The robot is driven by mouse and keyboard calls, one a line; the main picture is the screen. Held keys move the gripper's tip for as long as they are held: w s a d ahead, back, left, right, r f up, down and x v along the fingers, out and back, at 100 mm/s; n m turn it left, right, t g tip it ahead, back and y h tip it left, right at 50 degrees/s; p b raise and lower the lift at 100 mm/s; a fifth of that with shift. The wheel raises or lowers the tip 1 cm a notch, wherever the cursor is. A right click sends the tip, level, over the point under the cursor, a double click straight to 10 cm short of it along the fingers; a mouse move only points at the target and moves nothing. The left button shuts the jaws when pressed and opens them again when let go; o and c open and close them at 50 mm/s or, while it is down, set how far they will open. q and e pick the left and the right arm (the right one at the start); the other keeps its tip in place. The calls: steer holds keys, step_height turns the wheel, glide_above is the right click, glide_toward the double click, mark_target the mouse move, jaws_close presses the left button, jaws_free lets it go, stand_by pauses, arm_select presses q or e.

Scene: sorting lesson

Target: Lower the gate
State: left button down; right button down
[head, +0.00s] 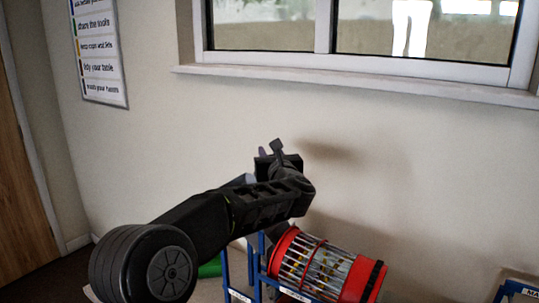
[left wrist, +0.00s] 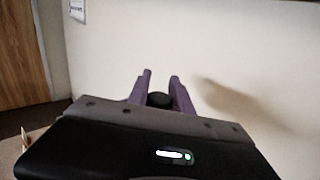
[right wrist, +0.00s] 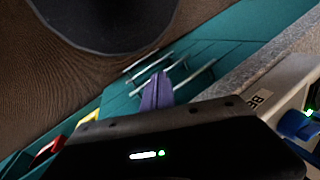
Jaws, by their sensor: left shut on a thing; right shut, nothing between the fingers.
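My left gripper (left wrist: 160,92) has its purple fingers on either side of a round black knob (left wrist: 160,100), shut on it. In the head view my left gripper (head: 263,153) is raised in front of the wall, and its fingers are mostly hidden by my own arm. A red-ended drum with metal bars (head: 316,268) stands in a blue frame (head: 226,270) just below that arm. I cannot make out which part is the gate. My right gripper (right wrist: 157,92) is shut and empty above a teal surface with metal rods; it is not seen in the head view.
A window sill (head: 380,83) runs along the wall above. A wall poster (head: 98,50) hangs at the upper left beside a wooden door (head: 12,180). Blue labelled items (head: 518,290) stand at the lower right. The teal surface (right wrist: 205,60) lies under my right gripper.

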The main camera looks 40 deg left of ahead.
arm_select(q)
step_height(320, 180, down, 7)
steer(key=b, duration=0.8)
steer(key=c, duration=1.5)
jaws_free()
steer(key=o, duration=0.3)
steer(key=shift+r, duration=0.1)
steer(key=shift+s+d, duration=0.1)
steer(key=shift+d, duration=0.05)
steer(key=b+v, duration=0.2)
steer(key=v, duration=0.5)
steer(key=shift+s+d, duration=0.15)
steer(key=shift+d, duration=0.1)
